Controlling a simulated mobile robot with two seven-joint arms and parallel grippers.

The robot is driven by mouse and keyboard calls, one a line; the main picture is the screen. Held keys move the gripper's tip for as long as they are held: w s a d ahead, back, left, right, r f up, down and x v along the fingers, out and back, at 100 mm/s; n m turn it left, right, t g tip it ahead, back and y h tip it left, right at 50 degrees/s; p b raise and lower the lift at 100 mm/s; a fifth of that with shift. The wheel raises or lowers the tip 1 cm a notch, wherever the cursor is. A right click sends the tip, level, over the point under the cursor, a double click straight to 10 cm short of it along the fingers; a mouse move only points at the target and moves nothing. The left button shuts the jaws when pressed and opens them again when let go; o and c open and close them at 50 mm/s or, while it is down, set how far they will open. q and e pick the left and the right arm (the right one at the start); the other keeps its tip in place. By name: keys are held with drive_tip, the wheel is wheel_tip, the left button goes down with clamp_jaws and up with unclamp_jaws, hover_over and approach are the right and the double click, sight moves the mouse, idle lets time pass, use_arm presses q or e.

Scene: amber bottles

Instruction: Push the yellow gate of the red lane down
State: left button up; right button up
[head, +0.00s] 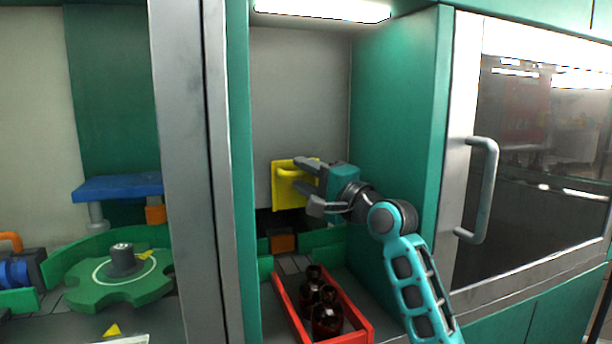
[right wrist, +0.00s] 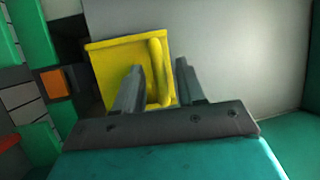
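The yellow gate (head: 284,198) is an upright plate in front of the grey back wall of the bay, above the lane. It also shows in the right wrist view (right wrist: 113,65), with a yellow bar handle (right wrist: 164,88) on its face. My right gripper (head: 299,175) is at the gate, coming from the right. Its two fingers are apart, one on each side of the handle in the right wrist view; I cannot tell whether they touch it. My left gripper is not in view.
A red tray (head: 359,334) with several amber bottles (head: 326,319) stands below. An orange block (head: 283,242) sits under the gate. Green walls enclose the bay, with a grey post (head: 184,150) at left. A green star wheel (head: 90,284) lies beyond it.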

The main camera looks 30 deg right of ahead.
clamp_jaws()
idle(0.3)
idle(0.3)
